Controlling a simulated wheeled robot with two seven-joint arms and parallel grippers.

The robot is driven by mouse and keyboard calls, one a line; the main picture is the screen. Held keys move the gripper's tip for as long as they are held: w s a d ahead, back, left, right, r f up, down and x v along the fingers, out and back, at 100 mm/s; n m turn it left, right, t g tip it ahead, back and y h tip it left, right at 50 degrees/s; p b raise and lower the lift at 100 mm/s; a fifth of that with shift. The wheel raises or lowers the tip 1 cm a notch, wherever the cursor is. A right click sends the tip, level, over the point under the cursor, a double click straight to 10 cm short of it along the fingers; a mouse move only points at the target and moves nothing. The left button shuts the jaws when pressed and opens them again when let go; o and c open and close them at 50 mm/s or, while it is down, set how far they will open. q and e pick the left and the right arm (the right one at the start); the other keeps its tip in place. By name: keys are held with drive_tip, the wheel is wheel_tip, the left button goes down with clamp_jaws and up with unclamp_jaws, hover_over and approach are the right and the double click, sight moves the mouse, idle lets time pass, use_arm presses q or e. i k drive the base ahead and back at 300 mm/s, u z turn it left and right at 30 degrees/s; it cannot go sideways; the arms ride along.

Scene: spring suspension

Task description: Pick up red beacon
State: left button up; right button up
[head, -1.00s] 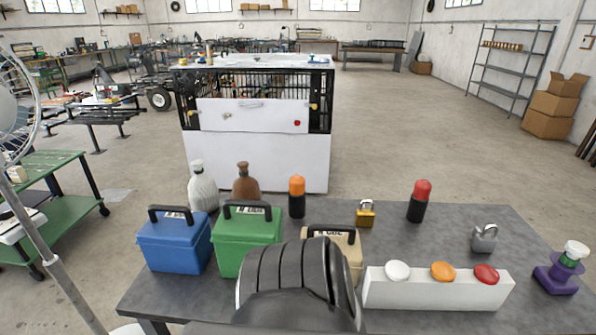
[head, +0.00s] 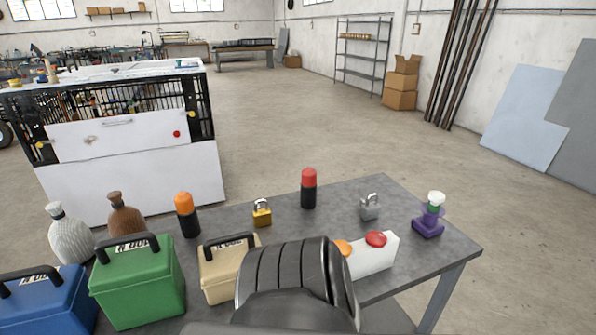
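The red beacon (head: 309,188) stands upright on the grey table (head: 405,218), toward its far edge. It has a red domed cap on a black cylinder body. A similar beacon with an orange cap (head: 187,214) stands to its left. Neither gripper shows in the head view. A dark ribbed part, which seems to be mine, fills the bottom middle and hides part of the white button box.
A brass padlock (head: 262,213) is left of the red beacon and a silver padlock (head: 370,206) right of it. Green (head: 140,285), blue (head: 45,305) and tan (head: 229,270) boxes, two bottles, the button box (head: 372,259) and a purple-based item (head: 428,222) share the table.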

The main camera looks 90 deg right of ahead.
sight(308, 184)
drive_tip(key=z, duration=1.8)
drive_tip(key=i, duration=0.35)
drive_tip(key=z, duration=2)
